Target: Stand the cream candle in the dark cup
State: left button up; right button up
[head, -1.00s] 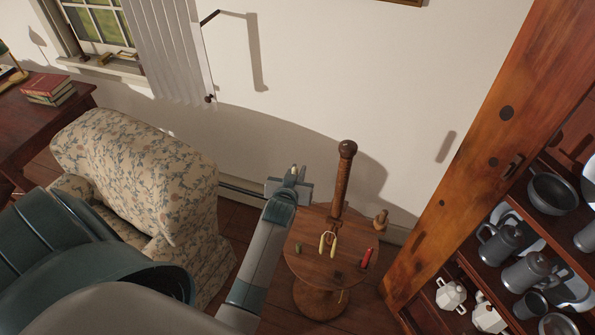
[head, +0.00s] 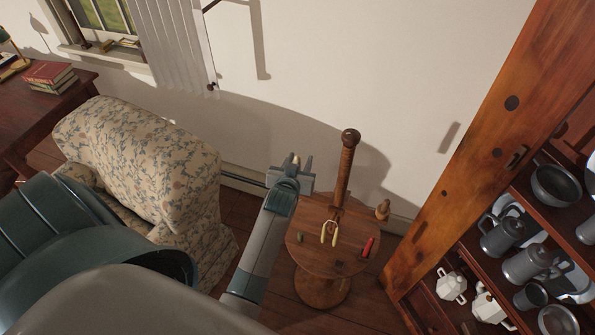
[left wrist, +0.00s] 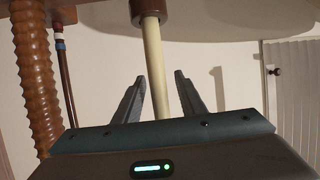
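The cream candle (left wrist: 155,65) is a slim pale rod in the left wrist view, running between my left fingers to a dark brown cup (left wrist: 150,10) at the top edge. Its end meets the cup's mouth; how deep it sits is hidden. My left gripper (left wrist: 160,97) is open, with a finger on each side of the candle and gaps showing. In the head view the left gripper (head: 293,163) is left of the round table's post, with a small cream tip between its fingers. The cup is not distinguishable there. My right gripper is out of view.
A round wooden table (head: 315,262) carries a tall post (head: 344,175), a cream looped piece (head: 329,234), a green piece (head: 300,238) and a red piece (head: 368,246). A floral armchair (head: 140,155) is left; shelves with pewter ware (head: 505,237) are right.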

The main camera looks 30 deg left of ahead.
pick_arm(q)
jog(key=b+v, duration=0.2)
jog(key=v, duration=0.9)
jog(key=shift+s, duration=0.25)
jog(key=shift+d, duration=0.15)
